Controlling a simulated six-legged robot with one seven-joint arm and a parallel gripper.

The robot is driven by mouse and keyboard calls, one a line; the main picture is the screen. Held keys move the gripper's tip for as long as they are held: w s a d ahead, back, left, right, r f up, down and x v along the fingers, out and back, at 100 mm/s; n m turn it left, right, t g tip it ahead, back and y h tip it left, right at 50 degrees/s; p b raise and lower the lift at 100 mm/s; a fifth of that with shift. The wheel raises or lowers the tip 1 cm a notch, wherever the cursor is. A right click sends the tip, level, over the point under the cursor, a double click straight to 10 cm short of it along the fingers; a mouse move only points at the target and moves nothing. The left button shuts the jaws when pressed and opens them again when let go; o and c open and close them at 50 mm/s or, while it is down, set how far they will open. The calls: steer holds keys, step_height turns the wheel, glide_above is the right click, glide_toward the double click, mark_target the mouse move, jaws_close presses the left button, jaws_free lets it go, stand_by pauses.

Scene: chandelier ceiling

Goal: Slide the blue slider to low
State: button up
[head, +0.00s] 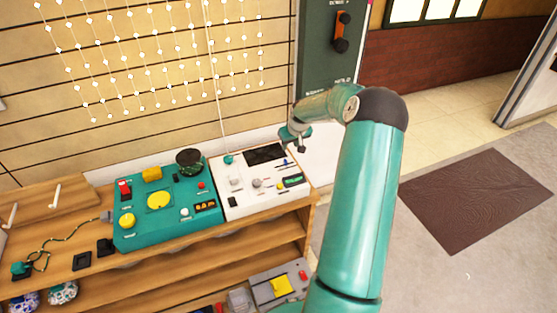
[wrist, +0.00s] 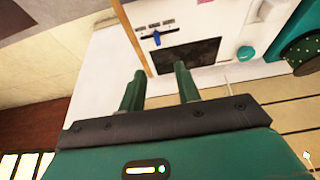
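The blue slider (wrist: 156,38) is a small blue lever on a short dark track on a white panel (wrist: 215,22). In the wrist view it stands beyond my fingertips, near the upper middle. In the head view the blue slider (head: 286,162) is tiny, near the right edge of the white panel (head: 234,206). My gripper (wrist: 159,69) is open, with two green fingers apart and nothing between them. In the head view my gripper (head: 300,145) hangs above the panel's far right corner, apart from the slider. The track's markings are too small to read.
A dark screen (wrist: 187,56) lies beside the slider. Knobs and a green display (head: 292,181) share the panel. A teal console (head: 140,235) with buttons stands to its left on a wooden shelf (head: 205,245). A dark green wall panel (head: 318,60) rises behind.

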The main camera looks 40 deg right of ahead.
mark_target(285, 160)
steer(key=x, duration=1.3)
steer(key=shift+d+f, duration=0.2)
steer(key=shift+d, duration=0.1)
jaws_close()
